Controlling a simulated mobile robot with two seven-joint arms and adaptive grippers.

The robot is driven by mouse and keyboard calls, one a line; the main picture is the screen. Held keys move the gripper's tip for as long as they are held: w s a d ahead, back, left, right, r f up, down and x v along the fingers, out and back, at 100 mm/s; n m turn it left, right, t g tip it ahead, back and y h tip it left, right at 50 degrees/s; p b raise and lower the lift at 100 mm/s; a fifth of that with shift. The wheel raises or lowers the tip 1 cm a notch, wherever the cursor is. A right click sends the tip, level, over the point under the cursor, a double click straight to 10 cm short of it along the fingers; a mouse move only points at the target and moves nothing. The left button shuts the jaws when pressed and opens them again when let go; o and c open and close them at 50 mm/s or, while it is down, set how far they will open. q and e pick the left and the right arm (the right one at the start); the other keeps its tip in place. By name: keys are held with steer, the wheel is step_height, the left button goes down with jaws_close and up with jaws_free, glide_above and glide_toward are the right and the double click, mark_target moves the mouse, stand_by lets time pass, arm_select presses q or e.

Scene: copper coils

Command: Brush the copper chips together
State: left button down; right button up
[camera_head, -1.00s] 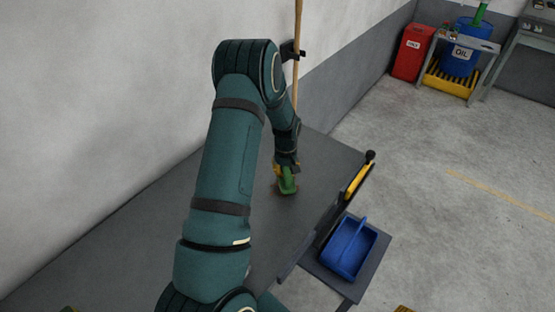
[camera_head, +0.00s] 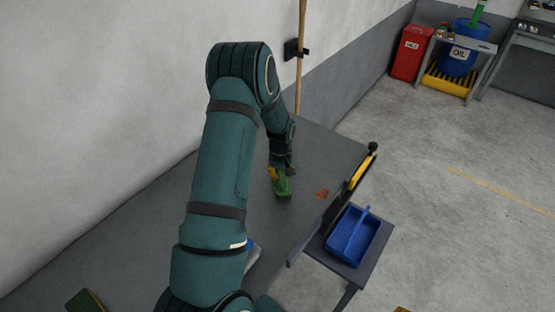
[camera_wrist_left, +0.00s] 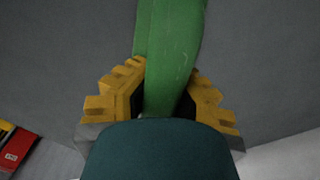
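Orange-brown copper chips (camera_head: 322,193) lie in a small patch on the dark grey tabletop (camera_head: 335,150), near its right edge. My left gripper (camera_head: 279,171) is at the tabletop, left of this patch. It is shut on a green brush (camera_head: 283,187), whose lower end is at or close to the surface, apart from the patch. In the left wrist view the yellow fingers (camera_wrist_left: 160,95) sit on both sides of the green handle (camera_wrist_left: 175,55). The bristles and any chips under the brush are hidden. My right gripper is not in view.
A blue tray (camera_head: 341,251) with a handle sits on a low side shelf (camera_head: 371,258). A black-and-yellow tool (camera_head: 362,170) stands at the table's right edge. A wooden pole (camera_head: 301,60) stands by the wall. A blue-and-grey object (camera_head: 253,256) is partly hidden by my left arm.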

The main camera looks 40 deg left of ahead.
arm_select(q)
step_height(320, 180, up, 4)
steer(key=shift+w+f+p, duration=0.15)
steer(key=shift+f+p, duration=0.05)
steer(key=shift+p, duration=0.25)
steer(key=shift+r+p, duration=1.5)
steer(key=shift+r, duration=1.05)
